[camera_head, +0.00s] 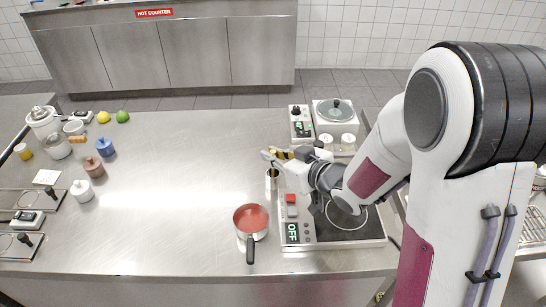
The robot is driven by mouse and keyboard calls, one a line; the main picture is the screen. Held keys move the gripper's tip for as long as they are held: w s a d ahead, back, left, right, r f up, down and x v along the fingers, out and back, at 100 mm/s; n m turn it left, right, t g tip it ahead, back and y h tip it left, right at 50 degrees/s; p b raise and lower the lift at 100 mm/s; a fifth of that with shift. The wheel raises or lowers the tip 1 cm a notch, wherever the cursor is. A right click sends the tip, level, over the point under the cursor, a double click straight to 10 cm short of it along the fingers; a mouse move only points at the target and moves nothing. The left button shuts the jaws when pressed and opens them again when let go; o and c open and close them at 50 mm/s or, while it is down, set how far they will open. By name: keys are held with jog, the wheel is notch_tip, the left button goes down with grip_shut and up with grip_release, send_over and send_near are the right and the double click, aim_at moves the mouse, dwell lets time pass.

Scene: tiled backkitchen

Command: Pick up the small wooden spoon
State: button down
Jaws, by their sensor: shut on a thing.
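My gripper (270,155) reaches in from the right, above the left edge of the cooktop. It is shut on a small yellow-brown thing, which I take to be the small wooden spoon (286,153). Only a short piece of it shows among the fingers, and its shape and ends are too small or hidden to make out. A narrow metal cup (271,178) stands upright on the counter just below the gripper in the picture. I cannot tell whether the held thing touches the cup.
A red-filled pot (251,217) stands front left of the cooktop (346,240). A scale (302,125) and a round-topped device (334,111) stand behind. Jars, a lemon (103,117) and a lime (122,117) are at left. The middle of the counter (185,200) is clear.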

jog(key=shift+r, duration=4.85)
